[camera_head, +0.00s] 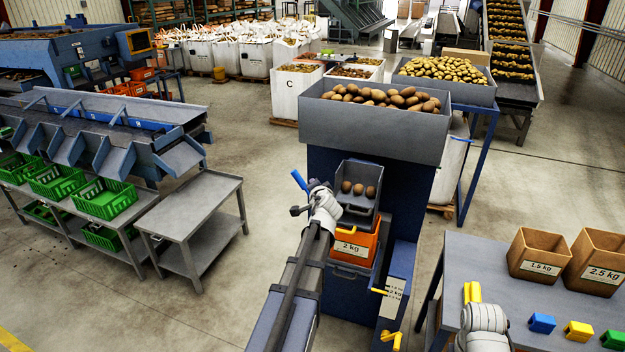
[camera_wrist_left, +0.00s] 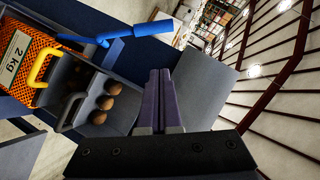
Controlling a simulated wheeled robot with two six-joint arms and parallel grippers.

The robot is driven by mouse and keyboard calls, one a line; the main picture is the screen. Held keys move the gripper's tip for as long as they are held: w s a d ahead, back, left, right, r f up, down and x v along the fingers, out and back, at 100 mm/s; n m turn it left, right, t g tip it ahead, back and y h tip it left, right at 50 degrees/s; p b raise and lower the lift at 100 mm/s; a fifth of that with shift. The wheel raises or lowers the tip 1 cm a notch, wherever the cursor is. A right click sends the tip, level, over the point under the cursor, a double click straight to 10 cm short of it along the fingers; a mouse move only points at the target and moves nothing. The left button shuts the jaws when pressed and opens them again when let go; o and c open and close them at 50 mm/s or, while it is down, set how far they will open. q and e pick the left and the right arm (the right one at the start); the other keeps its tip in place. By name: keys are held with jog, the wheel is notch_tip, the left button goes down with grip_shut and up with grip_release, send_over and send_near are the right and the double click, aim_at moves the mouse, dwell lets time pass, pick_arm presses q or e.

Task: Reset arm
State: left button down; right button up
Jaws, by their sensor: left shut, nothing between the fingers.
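My left gripper (camera_head: 317,187) is in front of the blue grader machine (camera_head: 330,170), beside its blue lever (camera_head: 299,180). In the left wrist view the gripper's fingers (camera_wrist_left: 160,80) are pressed together and empty, apart from the blue lever (camera_wrist_left: 145,30). A grey weighing pan (camera_head: 352,205) holding three potatoes is just right of the gripper. It also shows in the left wrist view (camera_wrist_left: 75,108). My right arm's white wrist shows at the lower right by a yellow piece (camera_head: 472,292); its right gripper (camera_head: 476,300) is not clear.
A hopper of potatoes (camera_head: 372,125) tops the machine. The right table (camera_head: 480,260) carries 1.5 kg (camera_head: 538,255) and 2.5 kg (camera_head: 597,262) boxes and coloured blocks.

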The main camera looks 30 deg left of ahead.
pick_arm(q)
jog(key=shift+s+d+r, duration=0.1)
jog(key=shift+s+d, duration=0.05)
jog(key=shift+d, duration=0.05)
jog(key=s+d+f+n+g+h+b, duration=0.1)
jog(key=s+d+f+g+h+b, duration=0.15)
jog(key=d+f, duration=0.4)
jog(key=s+d+f+g+h+b, duration=0.1)
jog(key=s+d+f, duration=0.25)
jog(key=d, duration=0.65)
jog(key=s+d+f+n+g+h+b, duration=0.1)
jog(key=s+d+f+g+h+b, duration=0.15)
jog(key=d+f, duration=0.45)
jog(key=s+d+f+m+g+h+b, duration=0.1)
jog(key=s+d+f+g, duration=0.1)
jog(key=s+d, duration=0.7)
jog(key=s+d+f+m+g+h+b, duration=0.1)
jog(key=s+d+f+g+b, duration=0.1)
jog(key=s+d+f, duration=0.3)
jog(key=s+d+g, duration=0.1)
jog(key=s+d, duration=0.3)
jog(key=d, duration=0.1)
jog(key=shift+s+d+f+h, duration=0.15)
jog(key=shift+s+d+h, duration=0.15)
jog(key=shift+s, duration=0.05)
